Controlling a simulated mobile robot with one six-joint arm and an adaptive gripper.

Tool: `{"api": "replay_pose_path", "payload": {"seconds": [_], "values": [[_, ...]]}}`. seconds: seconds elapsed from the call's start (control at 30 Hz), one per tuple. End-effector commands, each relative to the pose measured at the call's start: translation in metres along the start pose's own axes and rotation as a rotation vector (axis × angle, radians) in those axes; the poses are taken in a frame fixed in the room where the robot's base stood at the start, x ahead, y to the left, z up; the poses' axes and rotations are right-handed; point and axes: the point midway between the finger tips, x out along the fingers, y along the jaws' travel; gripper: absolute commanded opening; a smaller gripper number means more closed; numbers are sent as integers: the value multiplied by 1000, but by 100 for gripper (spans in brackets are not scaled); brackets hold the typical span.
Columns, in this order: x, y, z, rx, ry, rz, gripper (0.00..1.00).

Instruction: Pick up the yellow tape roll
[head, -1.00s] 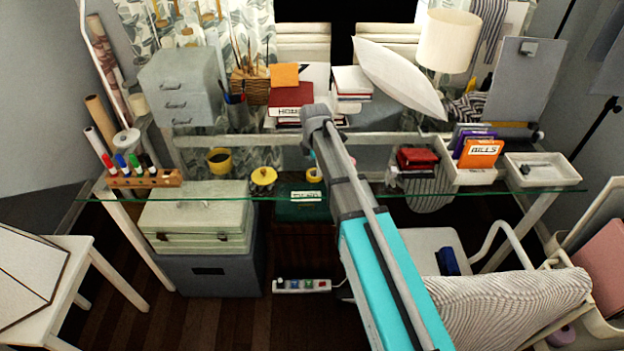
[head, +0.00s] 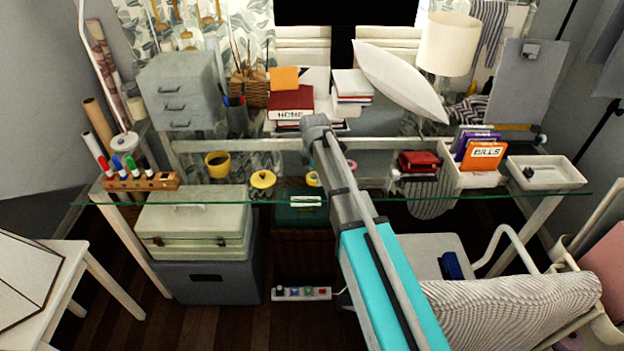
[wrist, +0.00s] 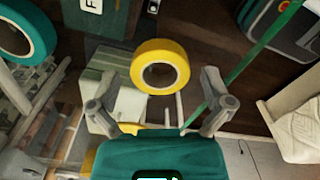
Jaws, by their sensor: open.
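The yellow tape roll (wrist: 160,48) lies flat in the wrist view, just ahead of my gripper (wrist: 160,103), with its hole facing the camera. My two fingers are spread wide, one on each side below the roll. They are apart from it and hold nothing. In the head view a sliver of yellow that looks like the roll (head: 312,179) shows on the glass desk (head: 380,197), mostly hidden behind my arm. My fingertips are hidden in that view.
A teal roll (wrist: 22,32) lies at the upper left in the wrist view. On the desk are a yellow lidded pot (head: 262,179), a yellow mug (head: 218,164), a red stapler-like item (head: 418,161) and an orange bills folder (head: 484,155). Stacked books (head: 290,102) stand behind.

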Motion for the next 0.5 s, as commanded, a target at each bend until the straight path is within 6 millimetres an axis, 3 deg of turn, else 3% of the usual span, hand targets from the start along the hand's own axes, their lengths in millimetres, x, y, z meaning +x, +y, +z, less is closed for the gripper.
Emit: {"api": "replay_pose_path", "payload": {"seconds": [0.07,0.4,0.5], "values": [[0,0,0,0,0,0,100],[0,0,0,0,0,0,37],[0,0,0,0,0,0,35]]}}
